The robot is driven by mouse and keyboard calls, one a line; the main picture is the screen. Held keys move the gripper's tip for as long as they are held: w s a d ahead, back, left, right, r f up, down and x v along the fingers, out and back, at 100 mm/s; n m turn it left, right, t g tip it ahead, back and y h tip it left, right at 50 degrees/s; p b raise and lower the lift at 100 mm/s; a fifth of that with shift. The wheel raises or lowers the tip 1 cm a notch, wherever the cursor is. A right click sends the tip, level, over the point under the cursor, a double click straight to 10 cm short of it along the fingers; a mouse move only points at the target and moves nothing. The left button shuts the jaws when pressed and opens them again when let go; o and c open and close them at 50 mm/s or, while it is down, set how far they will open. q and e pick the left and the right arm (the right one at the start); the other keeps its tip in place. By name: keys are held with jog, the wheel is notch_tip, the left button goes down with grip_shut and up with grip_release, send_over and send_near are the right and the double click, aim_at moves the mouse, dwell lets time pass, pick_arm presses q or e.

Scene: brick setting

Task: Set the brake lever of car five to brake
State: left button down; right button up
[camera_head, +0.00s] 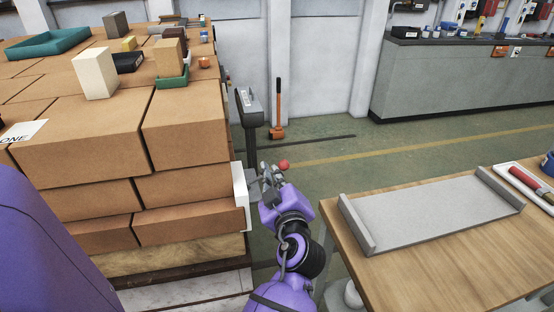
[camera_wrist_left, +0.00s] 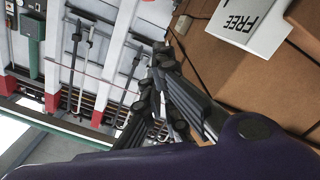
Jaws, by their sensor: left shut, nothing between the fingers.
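A red ball knob (camera_head: 284,164), apparently the end of the brake lever, shows just beyond and right of my left gripper (camera_head: 268,176) in the head view. The lever's shaft is mostly hidden behind the gripper, and I cannot tell whether they touch. The left gripper is shut and empty, beside the front right edge of the box stack. In the wrist view its dark fingers (camera_wrist_left: 162,62) are together. A white plate (camera_wrist_left: 245,24) marked FREE appears upside down near them. No car number is readable. My right gripper is not in view.
Stacked cardboard boxes (camera_head: 85,135) stand close left of the gripper. A grey post with a box head (camera_head: 249,108) stands just behind it. A wooden table (camera_head: 440,270) with a grey tray (camera_head: 430,212) is at right. Green floor (camera_head: 335,155) is open between.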

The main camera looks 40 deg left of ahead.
pick_arm(q)
jog(key=w+a+f+p, duration=0.2)
jog(key=w+a, duration=0.4)
jog(key=w, duration=0.3)
jog(key=shift+a+f, duration=0.2)
jog(key=shift+f, duration=0.6)
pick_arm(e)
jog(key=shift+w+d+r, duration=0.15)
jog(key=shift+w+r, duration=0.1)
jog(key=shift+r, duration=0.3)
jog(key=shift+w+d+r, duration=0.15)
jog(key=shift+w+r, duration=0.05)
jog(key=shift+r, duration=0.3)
pick_arm(q)
jog(key=shift+w, duration=0.1)
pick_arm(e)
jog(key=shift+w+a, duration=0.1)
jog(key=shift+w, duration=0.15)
